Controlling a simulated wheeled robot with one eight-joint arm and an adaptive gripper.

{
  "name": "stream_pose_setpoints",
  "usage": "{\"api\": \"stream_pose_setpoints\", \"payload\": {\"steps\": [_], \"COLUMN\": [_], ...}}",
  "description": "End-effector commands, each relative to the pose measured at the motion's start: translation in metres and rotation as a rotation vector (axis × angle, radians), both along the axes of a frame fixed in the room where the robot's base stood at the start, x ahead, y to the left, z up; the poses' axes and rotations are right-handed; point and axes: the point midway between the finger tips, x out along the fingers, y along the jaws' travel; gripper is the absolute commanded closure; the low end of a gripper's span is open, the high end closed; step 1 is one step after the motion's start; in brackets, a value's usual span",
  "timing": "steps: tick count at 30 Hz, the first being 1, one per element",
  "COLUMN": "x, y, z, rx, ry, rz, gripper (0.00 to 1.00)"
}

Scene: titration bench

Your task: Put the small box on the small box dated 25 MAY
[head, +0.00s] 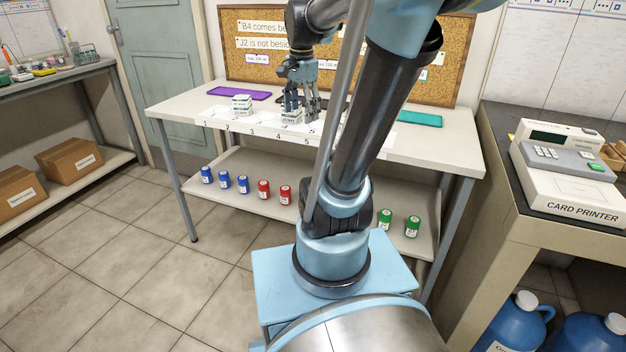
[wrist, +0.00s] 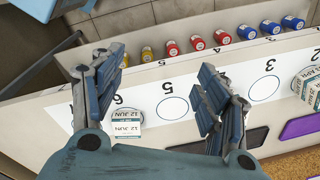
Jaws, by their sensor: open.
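My gripper (head: 303,106) is open above the white table, with nothing held between its fingers. It also shows in the wrist view (wrist: 160,100), fingers spread on either side of the bare circle by number 5. A small white and green box (wrist: 127,130) printed 12 JUN is close to the left finger in that view, by number 6. More small boxes (wrist: 309,84) stand at the right edge. I cannot make out a 25 MAY date on any box.
A purple mat (head: 238,93) lies at the back left of the table and a teal mat (head: 418,119) at the right. Blue, red and green bottles stand on the shelf below (head: 330,205). A corkboard (head: 250,60) with notes stands behind. My arm hides part of the table.

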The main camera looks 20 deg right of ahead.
Motion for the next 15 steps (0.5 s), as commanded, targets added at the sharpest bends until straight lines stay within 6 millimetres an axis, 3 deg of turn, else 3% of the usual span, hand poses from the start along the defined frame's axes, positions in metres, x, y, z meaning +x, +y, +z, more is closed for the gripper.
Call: {"api": "stream_pose_setpoints", "payload": {"steps": [1,6,15], "x": [-0.016,-0.063,-0.130], "y": [0.000,0.000,0.000], "z": [-0.011,-0.047,-0.120], "rx": [-0.008,-0.044,-0.121], "ry": [-0.007,-0.033,-0.072], "rz": [0.078,0.377,0.871], "gripper": [0.32,0.32,0.32]}}
